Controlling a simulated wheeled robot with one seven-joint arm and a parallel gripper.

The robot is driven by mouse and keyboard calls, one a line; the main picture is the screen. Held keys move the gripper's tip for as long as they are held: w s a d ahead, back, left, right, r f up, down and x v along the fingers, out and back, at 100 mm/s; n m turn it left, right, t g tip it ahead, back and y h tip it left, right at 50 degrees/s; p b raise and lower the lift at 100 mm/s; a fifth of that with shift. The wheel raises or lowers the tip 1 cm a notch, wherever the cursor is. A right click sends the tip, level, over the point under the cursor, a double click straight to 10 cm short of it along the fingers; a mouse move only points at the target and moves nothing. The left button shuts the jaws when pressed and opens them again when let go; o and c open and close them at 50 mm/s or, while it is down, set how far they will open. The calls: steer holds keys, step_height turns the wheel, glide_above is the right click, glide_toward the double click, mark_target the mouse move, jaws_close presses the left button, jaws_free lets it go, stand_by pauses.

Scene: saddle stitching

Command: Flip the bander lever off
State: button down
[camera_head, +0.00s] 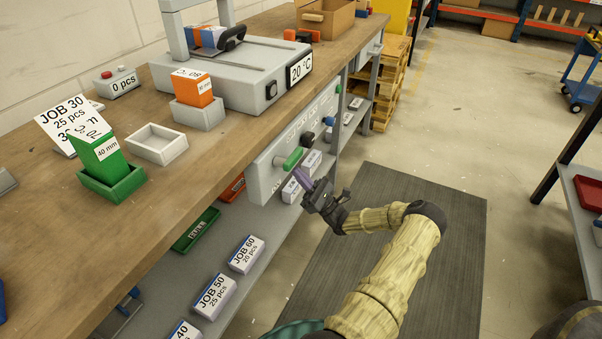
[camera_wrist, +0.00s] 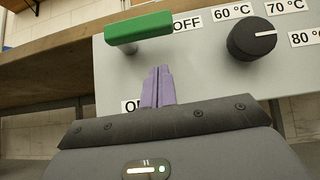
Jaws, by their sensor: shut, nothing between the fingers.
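The green bander lever (camera_head: 292,158) is on the grey control panel (camera_head: 262,180) at the table's front edge. In the wrist view the lever (camera_wrist: 140,28) lies near horizontal, its right end next to the OFF label (camera_wrist: 187,24). A second label (camera_wrist: 130,106), starting with O, is partly hidden by my gripper at lower left. My gripper (camera_head: 302,177) is shut and empty, its purple fingertips close to the panel. In the wrist view the fingertips (camera_wrist: 158,70) show below the lever; whether they touch it, I cannot tell.
A black temperature knob (camera_wrist: 252,40) sits right of the lever. The bander machine (camera_head: 240,75) stands on the table above, near an orange box (camera_head: 192,87) and a green box (camera_head: 100,150). Job boxes (camera_head: 246,254) lie on the lower shelf. The floor mat (camera_head: 440,240) is clear.

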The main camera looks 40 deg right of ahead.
steer(key=p+v, duration=0.1)
steer(key=v, duration=0.9)
steer(key=shift+s+f, duration=0.2)
steer(key=shift+s, duration=0.2)
